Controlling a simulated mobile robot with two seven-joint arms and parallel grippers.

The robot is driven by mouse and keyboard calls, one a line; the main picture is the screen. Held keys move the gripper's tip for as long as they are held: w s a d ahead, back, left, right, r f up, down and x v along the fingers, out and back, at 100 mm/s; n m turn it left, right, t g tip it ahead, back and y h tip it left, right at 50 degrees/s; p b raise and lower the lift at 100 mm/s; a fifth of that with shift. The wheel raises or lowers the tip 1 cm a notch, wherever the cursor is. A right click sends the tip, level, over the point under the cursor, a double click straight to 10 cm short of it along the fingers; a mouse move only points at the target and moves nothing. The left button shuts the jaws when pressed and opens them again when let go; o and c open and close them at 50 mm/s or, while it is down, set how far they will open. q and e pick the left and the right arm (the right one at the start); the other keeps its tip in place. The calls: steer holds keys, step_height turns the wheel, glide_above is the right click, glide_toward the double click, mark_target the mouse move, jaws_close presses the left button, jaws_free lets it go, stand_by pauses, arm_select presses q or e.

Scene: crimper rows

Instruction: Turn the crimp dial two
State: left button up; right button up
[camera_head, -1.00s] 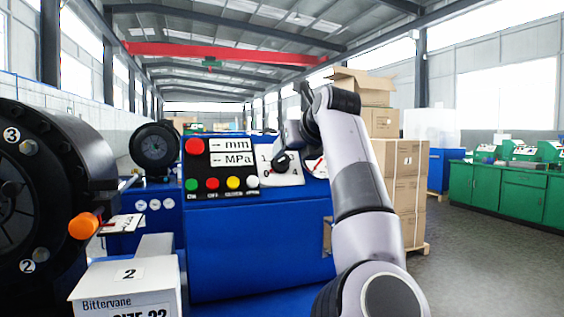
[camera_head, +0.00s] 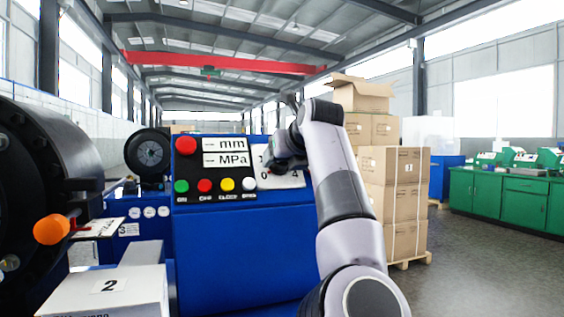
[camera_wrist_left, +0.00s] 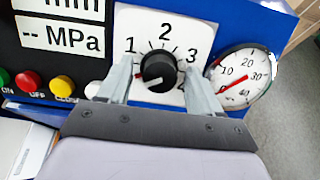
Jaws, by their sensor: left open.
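The crimp dial is a black round knob (camera_wrist_left: 159,68) on a white plate (camera_wrist_left: 168,28) numbered 1, 2 and 3 in the left wrist view. A red mark on the knob's lower left side points down-left, toward the 0 side. My left gripper (camera_wrist_left: 161,86) is open, with one finger on each side of the knob; I cannot tell whether they touch it. In the head view my left gripper (camera_head: 284,160) is over the dial plate (camera_head: 285,180), with 0 and 4 showing below; it mostly hides the knob.
The blue control panel has mm and MPa displays (camera_head: 224,152), a red button (camera_head: 186,145) and several small coloured buttons. A pressure gauge (camera_wrist_left: 241,78) is right of the dial. An orange-handled black machine (camera_head: 40,190) and a white box (camera_head: 110,292) are at left. Cartons (camera_head: 392,190) stand behind right.

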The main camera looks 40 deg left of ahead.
arm_select(q)
steer(key=c, duration=1.1)
steer(key=shift+o, duration=0.2)
steer(key=shift+s, duration=0.1)
